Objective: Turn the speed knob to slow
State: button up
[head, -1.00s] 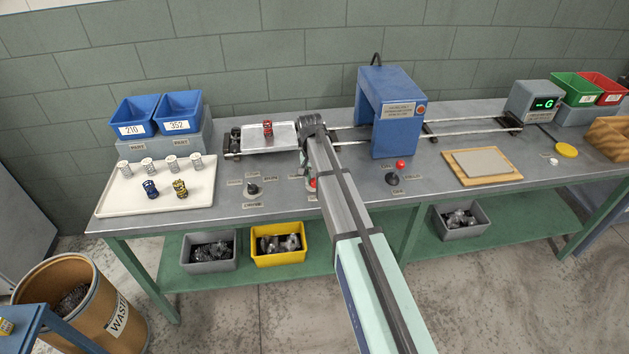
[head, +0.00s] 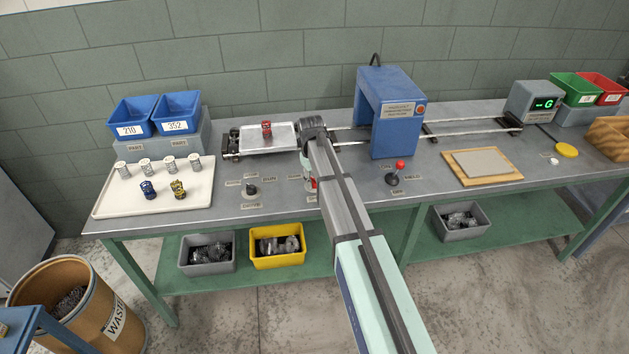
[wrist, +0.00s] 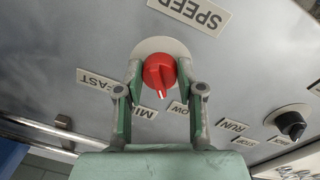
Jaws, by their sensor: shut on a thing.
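The red speed knob (wrist: 159,72) sits on a pale round plate under the SPEED label (wrist: 190,12) in the wrist view. My gripper (wrist: 160,76) has one finger on each side of the knob and is shut on it. The knob's white pointer mark faces down, roughly between the MID label (wrist: 145,112) and the partly covered SLOW label (wrist: 178,107). The FAST label (wrist: 97,79) is at the left. In the head view my arm hides most of the knob; only a bit of red knob (head: 314,183) shows beside the arm.
A black knob (wrist: 290,124) by the RUN label (wrist: 232,126) is right of my gripper; it also shows in the head view (head: 250,190). A red-tipped lever (head: 400,165) and the blue machine housing (head: 388,112) stand right of my arm. A carriage tray (head: 283,140) is behind.

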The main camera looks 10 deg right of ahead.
jog(key=shift+n, duration=0.8)
jog(key=o, duration=1.1)
jog(key=shift+o, duration=0.2)
jog(key=shift+r, duration=0.15)
notch_tip(320, 180, up, 12)
jog(key=shift+s+a, duration=0.25)
jog(key=shift+a, duration=0.05)
jog(key=shift+f, duration=0.2)
